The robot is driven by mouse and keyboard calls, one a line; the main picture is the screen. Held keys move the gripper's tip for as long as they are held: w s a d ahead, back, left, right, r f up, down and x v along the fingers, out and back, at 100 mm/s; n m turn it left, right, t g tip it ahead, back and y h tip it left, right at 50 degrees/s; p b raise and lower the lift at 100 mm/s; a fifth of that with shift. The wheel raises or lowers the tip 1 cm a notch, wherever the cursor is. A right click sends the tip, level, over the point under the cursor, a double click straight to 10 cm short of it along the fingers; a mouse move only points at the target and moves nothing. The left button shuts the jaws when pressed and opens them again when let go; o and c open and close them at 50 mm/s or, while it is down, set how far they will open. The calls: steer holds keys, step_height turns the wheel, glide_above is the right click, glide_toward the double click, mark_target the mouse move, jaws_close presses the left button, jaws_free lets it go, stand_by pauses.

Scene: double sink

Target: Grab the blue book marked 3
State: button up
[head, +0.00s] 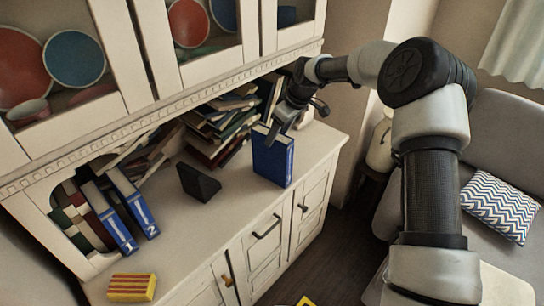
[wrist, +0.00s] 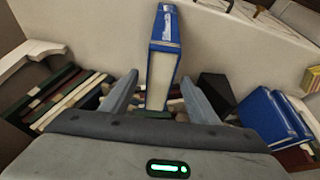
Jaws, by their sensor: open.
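A blue book (head: 272,160) stands upright near the front edge of the counter, apart from the others. I cannot read a 3 on it. It also shows in the wrist view (wrist: 166,28), with pale page edges towards me. My gripper (head: 276,132) is at the book's upper edge in the head view. In the wrist view my gripper (wrist: 160,78) is open, one finger on either side of the book, with visible gaps. I cannot tell how deep the book sits between the fingers. Two other blue books, marked 1 (head: 108,218) and 2 (head: 133,203), lean at the left.
A black wedge-shaped object (head: 198,183) sits left of the standing book. Piled books (head: 215,130) fill the shelf behind. A red-and-yellow striped block (head: 132,288) lies at the front left. The cabinet overhang (head: 160,105) is above the counter. Bare counter (head: 215,220) is in front.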

mark_target(272, 157)
steer(key=x, duration=0.7)
steer(key=shift+p, duration=0.35)
steer(key=shift+d+f+b, duration=0.1)
steer(key=shift+f+b, duration=0.25)
steer(key=shift+c, duration=0.2)
jaws_close()
stand_by(0.3)
steer(key=shift+r, duration=0.1)
